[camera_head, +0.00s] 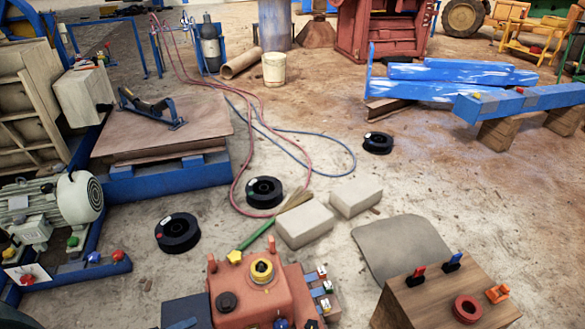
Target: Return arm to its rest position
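Neither of my grippers shows in the head view, and I cannot make out either of my arms with certainty. A dark shape is cut off at the bottom left corner, too little of it to identify. A red-orange machine housing (238,293) with a yellow ring (262,270) and several knobs stands at the bottom centre. A wooden box (437,299) stands at the bottom right, with a red ring (467,308), an orange piece (497,293) and red and blue toggles on top.
Black discs (177,232) and two pale blocks (305,224) lie on the dirty floor. A motor (50,205) and a blue-framed platform (165,180) stand at the left. Red and blue hoses (320,148) cross the middle. Blue beams (525,100) lie at the right. A grey mat (400,247) lies flat.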

